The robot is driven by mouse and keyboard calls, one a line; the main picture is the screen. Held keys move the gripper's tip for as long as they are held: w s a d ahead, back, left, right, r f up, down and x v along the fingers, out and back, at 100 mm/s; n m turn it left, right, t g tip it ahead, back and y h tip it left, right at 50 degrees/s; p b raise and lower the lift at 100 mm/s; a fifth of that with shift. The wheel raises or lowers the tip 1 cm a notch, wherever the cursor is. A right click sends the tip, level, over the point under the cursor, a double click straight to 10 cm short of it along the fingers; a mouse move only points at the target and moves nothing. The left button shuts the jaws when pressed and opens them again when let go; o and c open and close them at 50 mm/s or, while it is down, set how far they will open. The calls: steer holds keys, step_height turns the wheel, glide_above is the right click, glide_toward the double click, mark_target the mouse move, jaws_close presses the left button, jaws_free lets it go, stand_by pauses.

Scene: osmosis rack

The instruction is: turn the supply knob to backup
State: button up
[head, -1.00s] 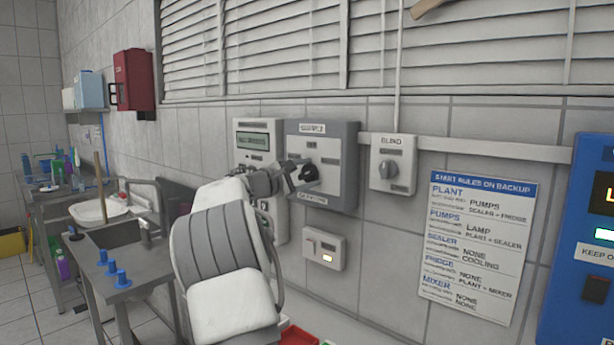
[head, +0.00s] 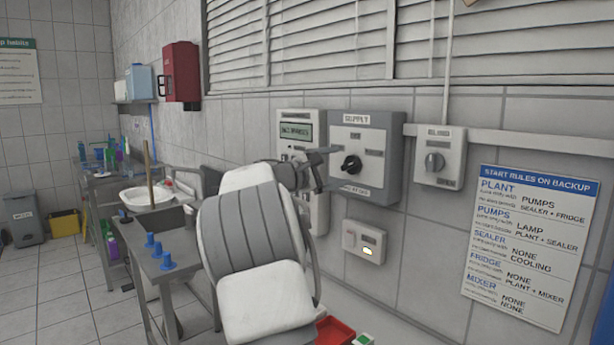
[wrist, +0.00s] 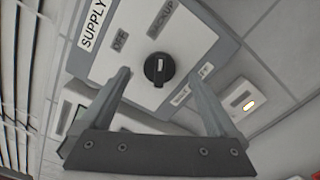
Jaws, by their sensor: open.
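The supply knob (head: 351,164) is black and sits on the grey-and-white SUPPLY box (head: 391,160) on the wall. In the wrist view the knob (wrist: 157,70) has a white mark pointing up the picture, toward the BACKUP label (wrist: 160,18).
A small switch box (head: 363,242) with a lit lamp is below the SUPPLY box. The BLIND knob box (head: 438,158) is to the right, above a rules sheet (head: 530,245). A display panel (head: 297,130) is at left, partly hidden by my arm.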

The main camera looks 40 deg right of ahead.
steer(key=s+a, duration=0.1)
steer(key=a, duration=1.1)
steer(key=shift+s, duration=0.1)
steer(key=s+a+f+m+y+p, duration=0.1)
steer(key=s+a+f+m+y, duration=0.1)
steer(key=s+a+f+y, duration=0.3)
steer(key=s+a+f+m+y+p, duration=0.1)
steer(key=s+a+f+y, duration=0.15)
steer(key=s, duration=0.45)
steer(key=s+a+f+m+t+y+p, duration=0.2)
steer(key=s+a+y, duration=0.3)
steer(key=s+a, duration=0.3)
steer(key=s+a+f+m+t+y+p, duration=0.1)
steer(key=s+a+f+y, duration=0.3)
steer(key=s+a, duration=0.4)
steer(key=a+t+y+p, duration=0.1)
steer(key=a, duration=0.5)
steer(key=shift+s+a+m, duration=0.2)
steer(key=shift+a+m, duration=0.1)
steer(key=shift+m, duration=0.1)
steer(key=shift+y, duration=0.25)
